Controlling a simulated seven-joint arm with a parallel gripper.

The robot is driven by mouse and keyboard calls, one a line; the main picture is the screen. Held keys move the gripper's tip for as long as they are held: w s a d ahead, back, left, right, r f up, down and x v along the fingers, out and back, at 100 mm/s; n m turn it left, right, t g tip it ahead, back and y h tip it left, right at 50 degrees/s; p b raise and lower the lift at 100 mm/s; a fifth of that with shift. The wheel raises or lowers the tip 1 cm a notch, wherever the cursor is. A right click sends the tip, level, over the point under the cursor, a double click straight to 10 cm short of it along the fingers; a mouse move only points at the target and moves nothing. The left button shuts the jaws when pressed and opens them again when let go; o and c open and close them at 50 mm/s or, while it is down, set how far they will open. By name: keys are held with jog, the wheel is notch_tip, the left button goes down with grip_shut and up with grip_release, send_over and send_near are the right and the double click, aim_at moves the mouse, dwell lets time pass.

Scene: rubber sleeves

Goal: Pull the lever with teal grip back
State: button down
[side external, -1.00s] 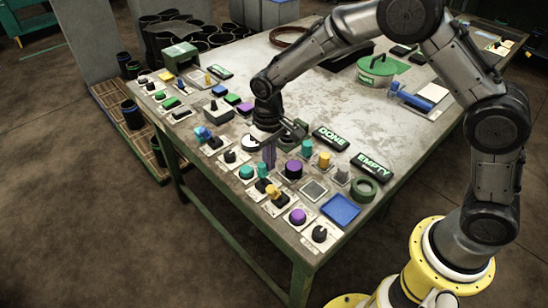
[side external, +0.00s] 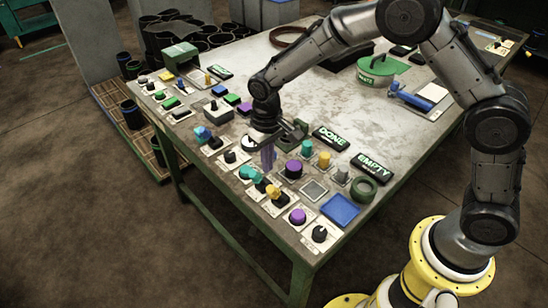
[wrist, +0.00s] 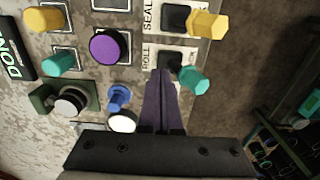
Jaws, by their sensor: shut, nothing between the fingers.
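The lever with the teal grip (wrist: 195,82) stands on a dark base beside a plate marked ROLL in the wrist view. Its grip leans to the right there, and it shows near the table's front edge in the side external view (side external: 256,175). My gripper (side external: 267,168) points down just behind the teal grip. Its purple fingers are closed together and empty. In the wrist view the fingertips (wrist: 163,73) lie just left of the grip, beside the lever's base. Whether they touch the lever I cannot tell.
A lever with a yellow grip (wrist: 207,24) and a purple knob (wrist: 110,45) stand close by. A blue knob (wrist: 118,97) and another teal control (wrist: 58,64) are left of the fingers. The table's middle (side external: 330,110) is mostly clear.

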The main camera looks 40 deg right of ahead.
jog(key=shift+d, duration=0.4)
notch_tip(320, 180, up, 8)
dwell(1.1)
